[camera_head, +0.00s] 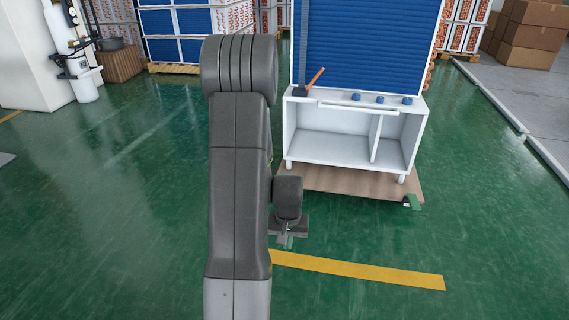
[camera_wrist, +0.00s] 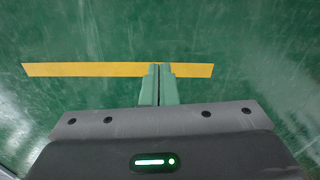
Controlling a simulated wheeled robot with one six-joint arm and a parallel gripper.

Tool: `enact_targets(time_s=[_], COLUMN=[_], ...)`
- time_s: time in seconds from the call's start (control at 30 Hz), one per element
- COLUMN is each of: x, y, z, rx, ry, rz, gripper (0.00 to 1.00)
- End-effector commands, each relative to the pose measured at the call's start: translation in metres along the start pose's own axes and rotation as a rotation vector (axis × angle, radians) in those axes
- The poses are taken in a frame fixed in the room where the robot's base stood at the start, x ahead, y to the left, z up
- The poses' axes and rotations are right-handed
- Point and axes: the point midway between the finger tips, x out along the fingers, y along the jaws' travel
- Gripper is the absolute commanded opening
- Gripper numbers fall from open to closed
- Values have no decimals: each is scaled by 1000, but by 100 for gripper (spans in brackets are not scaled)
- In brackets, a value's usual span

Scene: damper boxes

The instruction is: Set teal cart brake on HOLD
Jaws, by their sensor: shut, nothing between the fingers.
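A low wooden platform (camera_head: 345,184) on the green floor carries a white open-fronted cabinet (camera_head: 355,135). At the platform's front right corner is a small teal-green piece (camera_head: 415,203) with a black part beside it. I cannot tell whether this is the cart's brake, nor read any HOLD mark or its setting. My gripper (camera_head: 286,240) hangs in front of the platform's left front side, left of that corner piece and apart from it. In the wrist view my gripper (camera_wrist: 159,70) points at the floor, its green fingers shut together and empty.
A yellow floor stripe (camera_head: 360,270) lies in front of the platform. An orange lever (camera_head: 315,77) stands on the cabinet top, before a tall blue finned panel (camera_head: 365,45). Cardboard boxes (camera_head: 530,35) stand at the far right.

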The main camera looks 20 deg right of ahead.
Motion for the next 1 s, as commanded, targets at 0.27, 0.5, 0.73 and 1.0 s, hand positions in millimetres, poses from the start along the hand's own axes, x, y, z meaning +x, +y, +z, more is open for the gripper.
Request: enact_targets(time_s=[0.27,0.5,0.73,1.0], x=[61,90,93,93], y=[41,57,58,57], z=[-22,-25,-25,-25], rx=[107,147,149,149], ry=[-86,-114,-116,-115], rz=[6,7,7,7], gripper=[0,0,0,0])
